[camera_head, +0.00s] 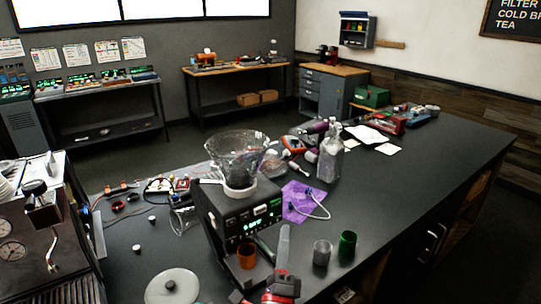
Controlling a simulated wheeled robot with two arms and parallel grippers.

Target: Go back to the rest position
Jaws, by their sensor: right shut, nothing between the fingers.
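My right gripper (284,236) comes in from the bottom middle, with grey fingers and a red body. Its fingers are shut with nothing between them. They point up the picture, just right of the black brewer (232,207); I cannot tell whether they touch anything. The brewer stands on the dark worktop (410,165) with a clear glass funnel (238,150) on top and lit green marks on its front. An orange cup (246,256) sits at its front. My left gripper is not in view.
A grey cup (322,252) and a green cup (347,244) stand right of my gripper. A round pale lid (172,288) is at front left, near an espresso machine (40,240). The worktop's right side is mostly clear.

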